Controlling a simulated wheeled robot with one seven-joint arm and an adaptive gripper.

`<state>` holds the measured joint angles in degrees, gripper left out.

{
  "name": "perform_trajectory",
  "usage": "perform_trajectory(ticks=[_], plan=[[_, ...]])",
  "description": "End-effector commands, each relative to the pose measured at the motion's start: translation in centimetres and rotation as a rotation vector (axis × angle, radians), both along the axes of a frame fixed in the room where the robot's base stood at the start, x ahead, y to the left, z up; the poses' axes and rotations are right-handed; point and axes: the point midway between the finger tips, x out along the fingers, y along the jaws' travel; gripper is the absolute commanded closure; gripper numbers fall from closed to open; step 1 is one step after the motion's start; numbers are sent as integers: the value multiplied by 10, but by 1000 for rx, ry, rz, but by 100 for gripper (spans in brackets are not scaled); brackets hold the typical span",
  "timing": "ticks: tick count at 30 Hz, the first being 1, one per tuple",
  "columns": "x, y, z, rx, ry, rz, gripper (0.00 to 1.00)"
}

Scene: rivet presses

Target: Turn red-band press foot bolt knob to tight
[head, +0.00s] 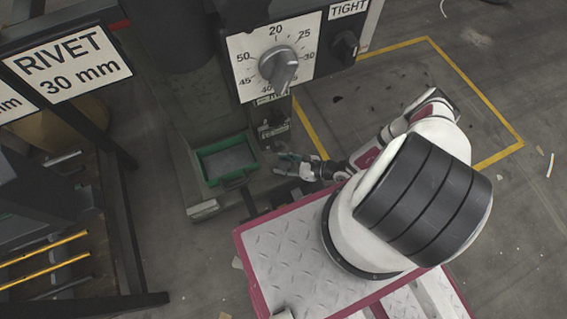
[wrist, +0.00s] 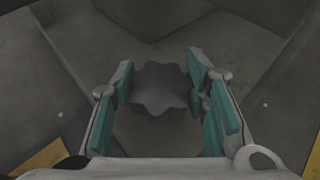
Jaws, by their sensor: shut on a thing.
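The grey lobed foot bolt knob (wrist: 158,90) sits between the green-padded fingers of my gripper (wrist: 160,84) in the wrist view. The fingers are shut on it from the left and right. In the head view my gripper (head: 290,164) reaches low beside the press foot, and the knob cannot be made out there. The press (head: 182,110) stands at the upper middle. A white dial plate (head: 245,47) with a grey pointer knob (head: 279,68) is on its front. A dark knob (head: 345,46) sits under a TIGHT label (head: 348,9).
A green-rimmed tray (head: 206,176) is on the press base, just left of my gripper. A rack with a RIVET 30 mm sign (head: 68,62) stands at the left. Yellow floor lines (head: 483,88) mark open floor at the right.

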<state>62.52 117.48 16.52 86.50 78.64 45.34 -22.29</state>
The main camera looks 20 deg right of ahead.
Motion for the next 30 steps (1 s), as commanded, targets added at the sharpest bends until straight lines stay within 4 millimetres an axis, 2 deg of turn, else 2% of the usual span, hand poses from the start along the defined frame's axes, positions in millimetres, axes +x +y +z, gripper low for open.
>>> perform_trajectory(ticks=[7,21,22,24,30], plan=[[0,0,-1,2,0,-81,87],[0,0,0,0,0,-95,87],[0,0,0,0,0,-95,55],[0,0,0,0,0,-95,39],[0,0,0,0,0,-95,38]])
